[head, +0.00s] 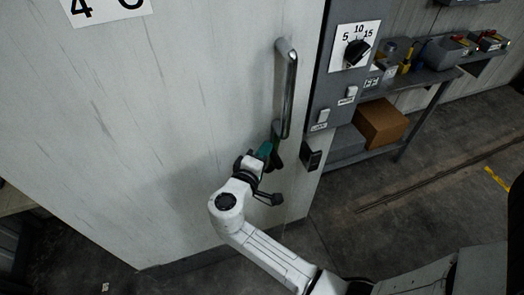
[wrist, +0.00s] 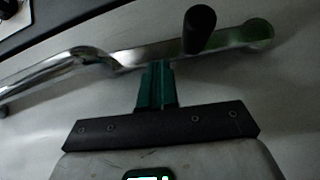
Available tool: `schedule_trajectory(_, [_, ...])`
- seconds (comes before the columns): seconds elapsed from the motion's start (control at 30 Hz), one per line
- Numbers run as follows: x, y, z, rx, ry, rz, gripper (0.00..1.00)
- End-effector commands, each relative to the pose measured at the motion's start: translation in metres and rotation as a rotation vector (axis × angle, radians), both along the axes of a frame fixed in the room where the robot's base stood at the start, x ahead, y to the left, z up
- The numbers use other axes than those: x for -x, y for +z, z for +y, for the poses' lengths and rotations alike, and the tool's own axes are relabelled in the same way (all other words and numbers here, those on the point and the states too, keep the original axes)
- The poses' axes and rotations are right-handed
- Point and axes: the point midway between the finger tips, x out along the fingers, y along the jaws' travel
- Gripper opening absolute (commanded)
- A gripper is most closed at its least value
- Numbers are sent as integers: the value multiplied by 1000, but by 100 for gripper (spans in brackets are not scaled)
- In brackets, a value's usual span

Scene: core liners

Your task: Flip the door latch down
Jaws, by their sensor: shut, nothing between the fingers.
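The pale door (head: 190,110) fills the left of the head view, with a long chrome handle (head: 287,90) upright near its right edge. The latch appears as a small dark piece (head: 276,129) just below the handle, partly hidden by my gripper. In the wrist view a black round-ended peg (wrist: 199,30) juts toward the camera in front of a chrome bar (wrist: 150,50). My gripper (head: 267,149) has green fingers, shut with nothing between them. In the wrist view the fingertips (wrist: 156,66) are just below the bar and left of the peg; contact cannot be told.
A grey control panel (head: 342,85) with a dial and switches stands right of the door. A black box (head: 312,158) sits on the frame below it. A shelf (head: 405,100) with a cardboard box (head: 380,122) stands behind. The floor at right is open.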

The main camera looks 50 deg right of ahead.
Motion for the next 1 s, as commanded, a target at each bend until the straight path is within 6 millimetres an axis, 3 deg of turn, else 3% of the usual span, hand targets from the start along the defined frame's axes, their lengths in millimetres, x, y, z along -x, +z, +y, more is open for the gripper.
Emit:
schedule_trajectory(0.47, [16,3,-23,-174,-3,-119,0])
schedule_trajectory(1.0, [33,-3,-49,-174,-2,-117,0])
